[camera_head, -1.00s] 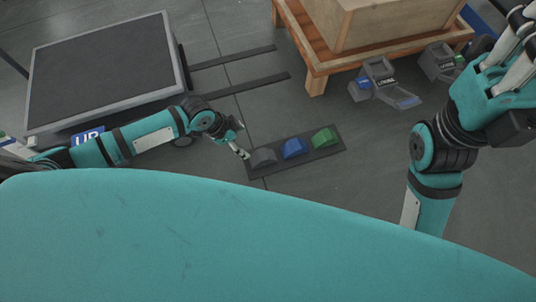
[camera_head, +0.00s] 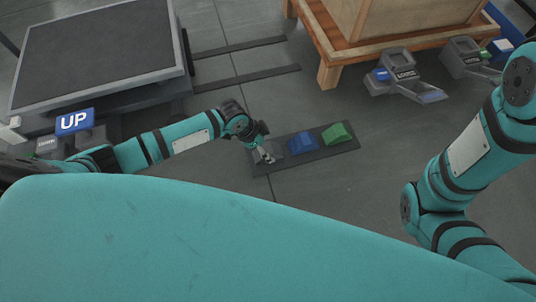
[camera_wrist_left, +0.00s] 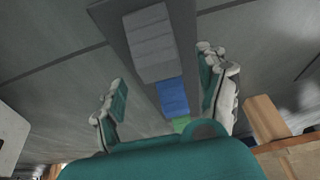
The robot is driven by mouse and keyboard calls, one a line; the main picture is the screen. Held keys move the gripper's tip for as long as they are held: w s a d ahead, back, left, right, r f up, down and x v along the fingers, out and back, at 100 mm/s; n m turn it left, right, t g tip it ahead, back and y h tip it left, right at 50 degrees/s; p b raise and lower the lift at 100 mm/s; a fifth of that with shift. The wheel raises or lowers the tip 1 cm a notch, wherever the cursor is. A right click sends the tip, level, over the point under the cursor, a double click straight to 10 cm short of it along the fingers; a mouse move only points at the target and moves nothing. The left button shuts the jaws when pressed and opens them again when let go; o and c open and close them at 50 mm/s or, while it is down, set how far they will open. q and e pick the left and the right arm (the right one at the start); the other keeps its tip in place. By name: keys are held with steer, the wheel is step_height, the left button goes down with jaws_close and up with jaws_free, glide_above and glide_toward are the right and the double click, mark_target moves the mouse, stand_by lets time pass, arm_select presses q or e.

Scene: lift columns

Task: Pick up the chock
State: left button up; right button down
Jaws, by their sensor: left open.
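Three chocks lie in a row on a dark mat (camera_head: 319,156) on the floor: a grey one (camera_wrist_left: 150,42), a blue one (camera_head: 302,142) and a green one (camera_head: 337,133). My left gripper (camera_head: 263,152) is over the grey chock at the mat's left end and partly hides it in the head view. In the left wrist view my left gripper (camera_wrist_left: 160,68) is open, its fingers apart, with the grey chock ahead between them. Contact cannot be told. The right arm shows, but its gripper is out of frame.
A lift platform (camera_head: 95,45) with a blue UP sign (camera_head: 75,122) stands at left. A wooden crate (camera_head: 400,15) rests on a wooden stand (camera_head: 328,74). Grey pedals (camera_head: 404,75) sit beside it. Floor right of the mat is clear.

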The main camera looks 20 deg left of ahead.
mark_target(268, 148)
arm_select(q)
steer(key=b+x, duration=0.1)
steer(key=x, duration=0.2)
steer(key=shift+b, duration=0.35)
steer(key=c, duration=1.4)
steer(key=shift+r, duration=0.1)
steer(key=shift+c, duration=0.6)
